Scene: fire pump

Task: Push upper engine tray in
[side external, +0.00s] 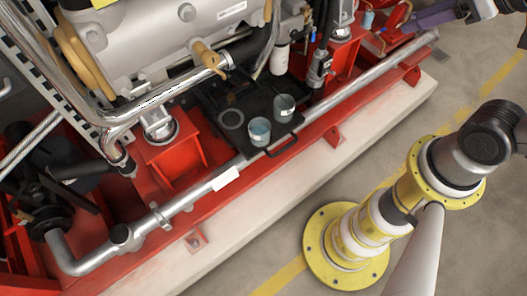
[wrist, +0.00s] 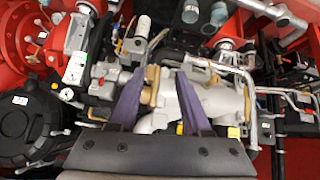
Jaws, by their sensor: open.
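A black tray (side external: 215,100) sticks out from under the grey engine (side external: 165,30) in the side external view. It carries two blue-grey cups (side external: 259,131) and a round ring-shaped item (side external: 231,118). Its black front handle (side external: 284,146) reaches out over the silver pipe. I cannot tell whether this is the upper tray or whether another lies below it. My gripper (side external: 428,20) is at the top right, well apart from the tray, partly cut off by the picture edge. In the wrist view its two purple fingers (wrist: 158,74) are spread, with nothing held between them.
A long silver pipe (side external: 340,103) runs along the red base frame (side external: 333,133) in front of the tray. A pale concrete plinth (side external: 300,165) edges it. The grey floor (side external: 315,190) beside it is partly taken up by my arm. A white filter (side external: 279,58) stands behind the tray.

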